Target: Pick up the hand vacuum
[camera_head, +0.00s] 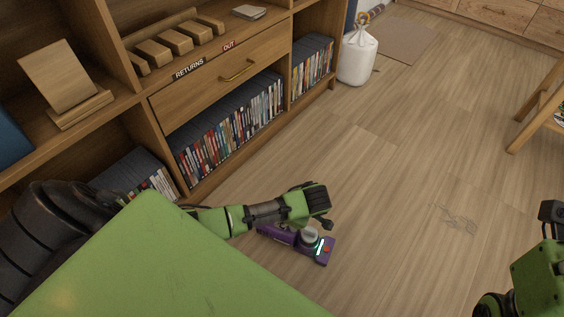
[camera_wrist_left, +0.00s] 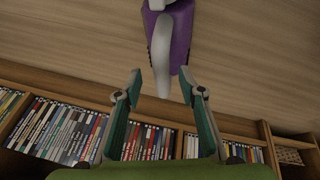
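The hand vacuum (camera_head: 322,254) is purple with a grey top part and a lit green strip. It lies on the wooden floor in front of the shelves, partly hidden by my left arm. In the left wrist view its purple body (camera_wrist_left: 181,42) and pale curved handle (camera_wrist_left: 161,55) are at the top centre. My left gripper (camera_wrist_left: 160,82) is open, its two fingers apart on either side of the handle's lower end. I cannot tell whether they touch it. In the head view the left gripper (camera_head: 322,215) is above the vacuum. Part of my right arm shows at the right edge; its fingertips are not visible.
The wooden shelf unit (camera_head: 215,58) with rows of DVDs (camera_head: 232,118) stands close at the left. A white bag (camera_head: 357,57) stands on the floor at the back. A wooden stool or rack (camera_head: 538,105) is at the right. The middle floor is clear.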

